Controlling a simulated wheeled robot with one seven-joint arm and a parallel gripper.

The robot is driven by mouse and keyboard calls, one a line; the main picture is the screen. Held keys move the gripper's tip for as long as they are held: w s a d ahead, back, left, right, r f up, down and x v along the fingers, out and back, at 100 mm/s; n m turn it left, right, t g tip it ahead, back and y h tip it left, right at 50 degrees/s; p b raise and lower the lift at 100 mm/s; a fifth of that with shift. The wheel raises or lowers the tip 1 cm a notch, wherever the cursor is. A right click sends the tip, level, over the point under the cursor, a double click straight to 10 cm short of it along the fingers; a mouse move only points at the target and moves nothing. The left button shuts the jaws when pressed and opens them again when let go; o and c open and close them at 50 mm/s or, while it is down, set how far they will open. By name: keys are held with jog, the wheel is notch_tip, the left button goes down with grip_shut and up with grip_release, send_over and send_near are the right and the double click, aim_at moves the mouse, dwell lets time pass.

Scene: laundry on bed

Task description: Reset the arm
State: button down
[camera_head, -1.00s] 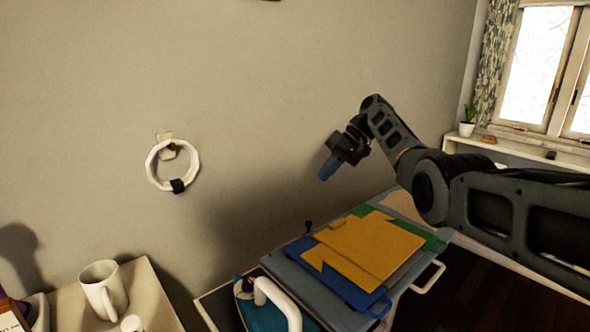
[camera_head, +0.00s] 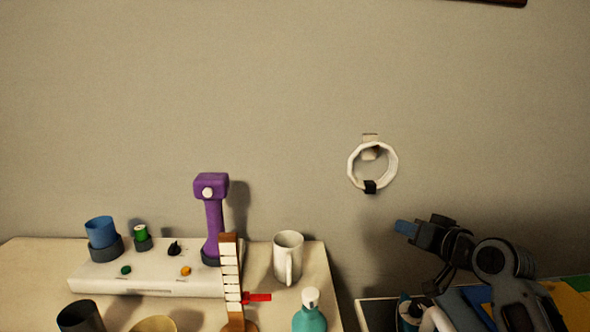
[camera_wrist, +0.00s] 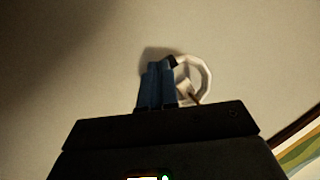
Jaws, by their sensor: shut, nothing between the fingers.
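My gripper (camera_head: 403,227) is at the right in the head view, at the end of my folded dark arm. Its blue fingers point left and a little up, in front of the bare wall and below the white wall ring. In the wrist view my gripper (camera_wrist: 158,68) shows its blue fingers side by side, shut and empty. The white ring (camera_wrist: 206,78) appears behind and to the right of them there.
The white ring (camera_head: 391,165) hangs on the wall. A table (camera_head: 322,270) at left bears a white mug (camera_head: 288,258), a teal bottle (camera_head: 310,313), a purple device (camera_head: 213,222) and a white base (camera_head: 150,273). Folded cloths (camera_head: 573,305) lie under my arm.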

jog(key=s+a+r+t+y, duration=0.1)
jog(key=s+a+r+t, duration=0.15)
jog(key=s+a, duration=0.75)
jog(key=s+f+m+h, duration=0.2)
jog(key=s+f, duration=0.3)
jog(key=s, duration=0.4)
jog(key=s+f+m+h, duration=0.2)
jog(key=s+f, duration=0.3)
jog(key=s, duration=0.3)
jog(key=s+d+r+n+g+h+p, duration=0.1)
jog(key=s+d+n, duration=0.1)
jog(key=s, duration=1.3)
jog(key=s+d+r+n+h+p, duration=0.1)
jog(key=s+d+n, duration=0.2)
jog(key=s, duration=1.2)
jog(key=shift+d+r+g, duration=0.35)
jog(key=shift+d, duration=0.8)
jog(key=shift+a, duration=0.55)
